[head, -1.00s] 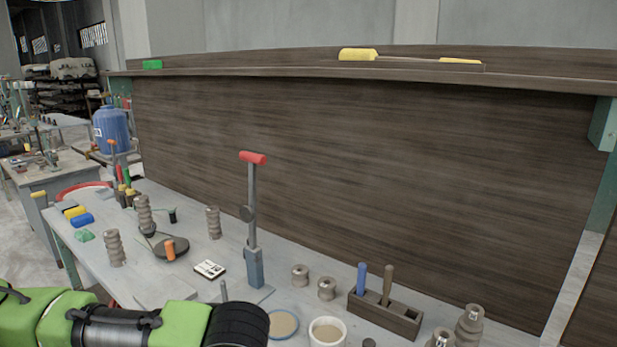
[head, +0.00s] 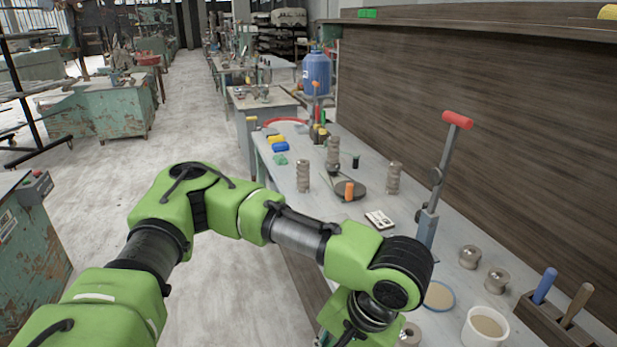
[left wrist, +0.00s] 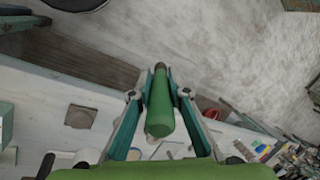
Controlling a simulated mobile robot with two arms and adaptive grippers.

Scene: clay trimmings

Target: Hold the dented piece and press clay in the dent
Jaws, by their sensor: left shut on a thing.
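My left gripper (left wrist: 160,100) is shut on a green rounded cylinder (left wrist: 160,110), like a handle, with a brownish far end. In the head view my left arm reaches over the bench edge, and its gripper is out of frame below. Small grey-brown ribbed pieces (head: 470,257) and (head: 497,280) stand on the bench, with a similar one (head: 409,334) partly hidden by my arm. I cannot tell which piece is dented. A white tub (head: 486,328) and a blue-rimmed dish (head: 439,295) hold tan material that looks like clay. My right gripper is not in view.
A grey lever press (head: 428,222) with a red handle stands behind my arm. A dark wooden holder (head: 545,318) carries two handled tools at the right. Taller ribbed pieces (head: 393,178) stand farther along the bench (head: 350,220). Open floor (head: 235,265) lies to the left.

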